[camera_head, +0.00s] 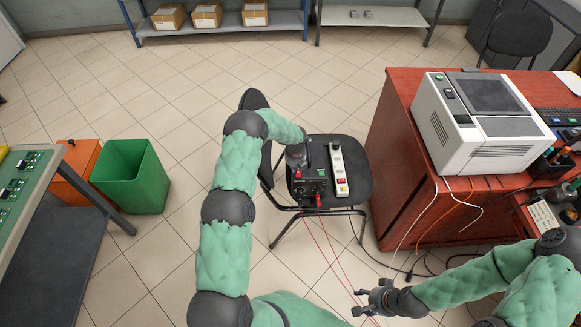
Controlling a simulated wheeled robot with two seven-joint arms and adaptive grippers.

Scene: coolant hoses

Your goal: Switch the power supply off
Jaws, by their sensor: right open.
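The power supply (309,190) is a small black box on the seat of a black chair. Its front faces me, with a green mark, a red mark and red leads on it. My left gripper (298,160) points down just above or behind the top of the box. Its fingers are too dark and small to tell open from shut, or whether they touch the box. My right gripper (366,301) is open and empty at the bottom, well away from the chair.
A white power strip (338,165) with a red switch lies beside the box on the chair (357,180). A red-brown desk (395,165) with a white machine (475,125) stands to the right. Cables hang and lie near it. Green and orange bins (130,178) stand left.

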